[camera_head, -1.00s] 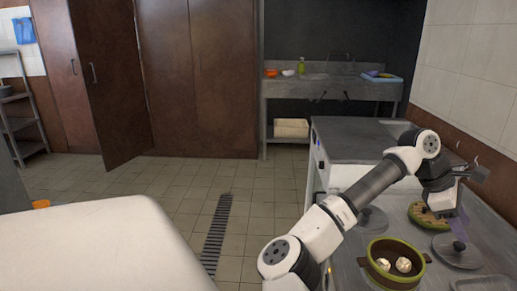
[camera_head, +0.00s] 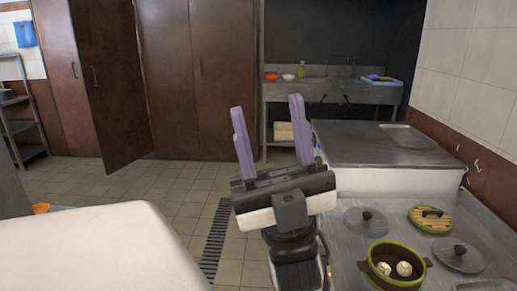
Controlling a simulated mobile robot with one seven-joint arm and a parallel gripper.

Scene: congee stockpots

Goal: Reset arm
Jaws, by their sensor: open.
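My gripper (camera_head: 268,128) is near the middle of the view, raised in front of the left edge of the stove counter. Its two purple fingers point up and stand wide apart, with nothing between them. The gripper's dark body and wrist show below the fingers. An open brown pot with a green rim (camera_head: 391,262) sits on the counter to the right, apart from the gripper. Several white pieces (camera_head: 404,268) lie inside the pot.
On the counter are a grey lid (camera_head: 365,222), a second grey lid (camera_head: 457,256) and a round wooden lid with a green rim (camera_head: 431,219). A raised steel block (camera_head: 365,145) stands behind them. A sink table (camera_head: 345,90) is at the back. Tiled floor (camera_head: 160,184) is clear to the left.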

